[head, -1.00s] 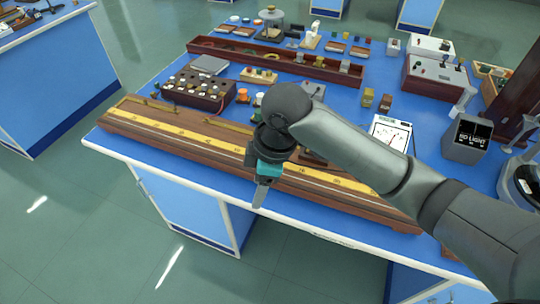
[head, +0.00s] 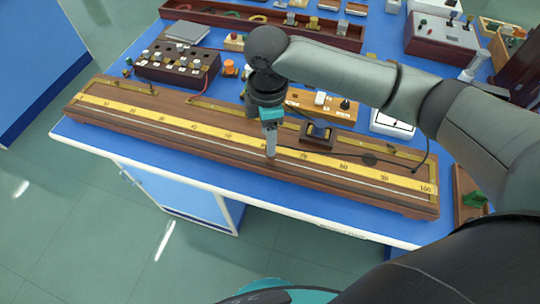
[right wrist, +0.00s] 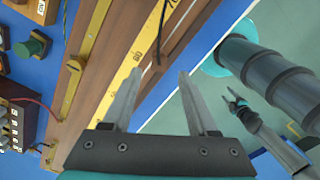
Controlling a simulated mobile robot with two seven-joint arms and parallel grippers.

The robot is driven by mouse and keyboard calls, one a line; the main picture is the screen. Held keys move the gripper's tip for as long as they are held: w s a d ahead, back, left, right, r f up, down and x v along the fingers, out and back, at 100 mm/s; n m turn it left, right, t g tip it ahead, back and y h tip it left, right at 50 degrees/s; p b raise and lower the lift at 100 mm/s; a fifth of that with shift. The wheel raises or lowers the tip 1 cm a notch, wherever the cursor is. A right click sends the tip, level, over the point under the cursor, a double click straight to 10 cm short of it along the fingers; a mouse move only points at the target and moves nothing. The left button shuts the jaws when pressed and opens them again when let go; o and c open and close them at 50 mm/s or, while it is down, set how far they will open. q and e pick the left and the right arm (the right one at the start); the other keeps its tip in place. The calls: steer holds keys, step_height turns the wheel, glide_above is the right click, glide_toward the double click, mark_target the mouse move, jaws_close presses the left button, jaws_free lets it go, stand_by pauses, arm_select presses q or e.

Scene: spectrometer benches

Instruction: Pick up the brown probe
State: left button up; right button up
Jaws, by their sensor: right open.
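My right gripper (head: 270,153) is open, pointing down over the long wooden scale board (head: 180,136). In the right wrist view its two fingers (right wrist: 158,74) are spread apart, with nothing held between them. The yellow scale strip (right wrist: 118,88) runs past the left finger near the 60 mark. A thin black lead (right wrist: 162,22) comes down to a small dark piece just beyond the fingertips; I cannot make out clearly whether this is the brown probe. In the head view my gripper covers that spot. My left gripper (right wrist: 236,100) shows small in the wrist view, its opening unclear.
A dark box with several knobs (head: 176,65) and an orange-topped piece (head: 229,68) stand behind the board. The blue table's front edge is clear.

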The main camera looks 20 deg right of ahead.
steer(key=shift+f, duration=0.6)
steer(key=f, duration=0.2)
steer(key=f+b, duration=0.1)
steer(key=shift+d+f, duration=0.25)
steer(key=shift+f, duration=0.6)
arm_select(q)
steer(key=shift+w+d+f, duration=0.2)
steer(key=shift+w+f, duration=0.5)
steer(key=shift+w, duration=0.1)
steer(key=shift+s, duration=0.1)
arm_select(e)
steer(key=shift+c, duration=1.2)
arm_select(q)
steer(key=shift+s, duration=0.2)
arm_select(e)
steer(key=shift+w, duration=0.1)
jaws_close()
